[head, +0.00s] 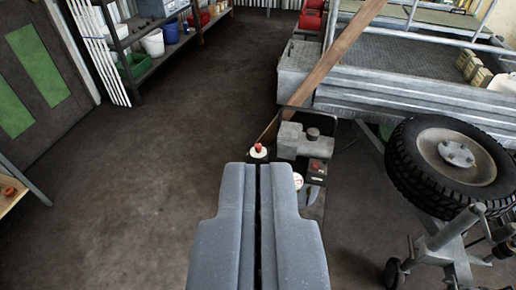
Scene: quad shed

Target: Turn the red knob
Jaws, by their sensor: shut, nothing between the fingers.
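The red knob (259,148) is small and stands upright on a pale round base, just beyond the tips of my gripper. My gripper (259,167) reaches up from the bottom of the head view; its two grey fingers are together with only a thin dark seam between them, and it holds nothing. The tips look apart from the knob, but the distance in depth is hard to tell. Grey box-like equipment (300,142) sits right of the knob. Another small red part (316,165) shows on it. The lower part of this equipment is hidden behind my gripper.
A trailer (400,90) with a wooden plank (335,55) leaning on it fills the upper right. A spare tyre (405,165) and a jockey-wheel stand (450,250) are at right. Shelves (155,65) line the upper left, beside a green-panelled door (40,70). The floor at left is clear.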

